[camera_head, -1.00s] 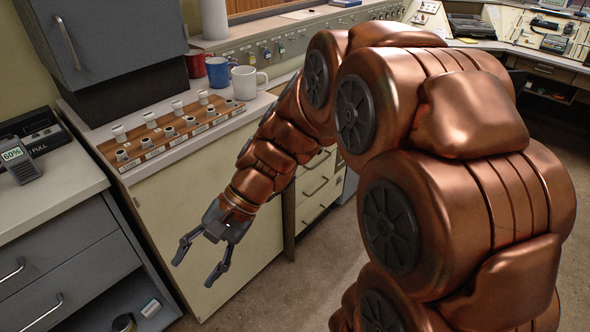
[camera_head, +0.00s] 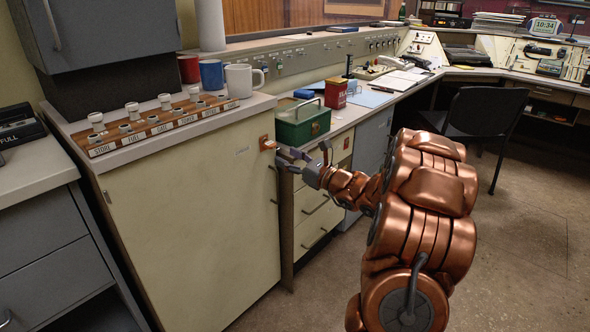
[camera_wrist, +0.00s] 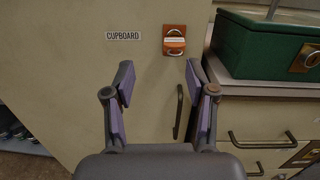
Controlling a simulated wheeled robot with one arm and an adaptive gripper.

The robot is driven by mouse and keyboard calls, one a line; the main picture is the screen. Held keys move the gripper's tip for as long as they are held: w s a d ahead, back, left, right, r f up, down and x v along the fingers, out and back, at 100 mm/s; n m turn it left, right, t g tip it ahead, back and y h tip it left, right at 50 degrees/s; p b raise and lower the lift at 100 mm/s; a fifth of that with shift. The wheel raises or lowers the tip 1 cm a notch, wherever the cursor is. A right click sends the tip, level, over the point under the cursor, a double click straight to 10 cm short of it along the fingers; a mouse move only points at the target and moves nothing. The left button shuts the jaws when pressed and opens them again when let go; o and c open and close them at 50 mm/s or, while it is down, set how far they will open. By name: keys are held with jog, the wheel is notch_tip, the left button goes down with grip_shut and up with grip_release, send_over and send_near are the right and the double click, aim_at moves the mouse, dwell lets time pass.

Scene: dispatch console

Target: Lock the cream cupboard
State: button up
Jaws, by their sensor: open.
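The cream cupboard (camera_head: 190,215) stands left of centre in the head view, its door looking closed. An orange fitting (camera_head: 267,143) sits near the door's upper right edge. In the wrist view the fitting (camera_wrist: 174,40) shows metal ring-like parts and a pale band, right of a "CUPBOARD" label (camera_wrist: 123,35). A dark upright handle (camera_wrist: 178,112) is below it. My gripper (camera_head: 303,156) is open and empty, just right of the fitting in the head view. I see no contact.
A wooden rack (camera_head: 160,130) with several white-topped pieces and several mugs (camera_head: 212,74) stand on the cupboard. A green box (camera_head: 303,122) and a red tin (camera_head: 336,93) stand on the counter at right, above drawers (camera_head: 318,222). Open floor lies at right.

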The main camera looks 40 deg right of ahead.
aim_at(273, 144)
jog(key=shift+m+h, duration=0.3)
jog(key=shift+m, duration=0.1)
jog(key=shift+w+d+p+x, duration=0.1)
jog(key=shift+d+p+x, duration=0.15)
jog(key=shift+x, duration=1.15)
jog(key=shift+w+d+p+x, duration=0.1)
jog(key=shift+d+p+x, duration=0.15)
jog(key=shift+x, duration=1.15)
jog(key=shift+d+p+x, duration=0.15)
jog(key=shift+d+x, duration=0.15)
jog(key=shift+x, duration=1.05)
jog(key=shift+w+f, duration=0.1)
jog(key=shift+f, duration=0.05)
grip_shut()
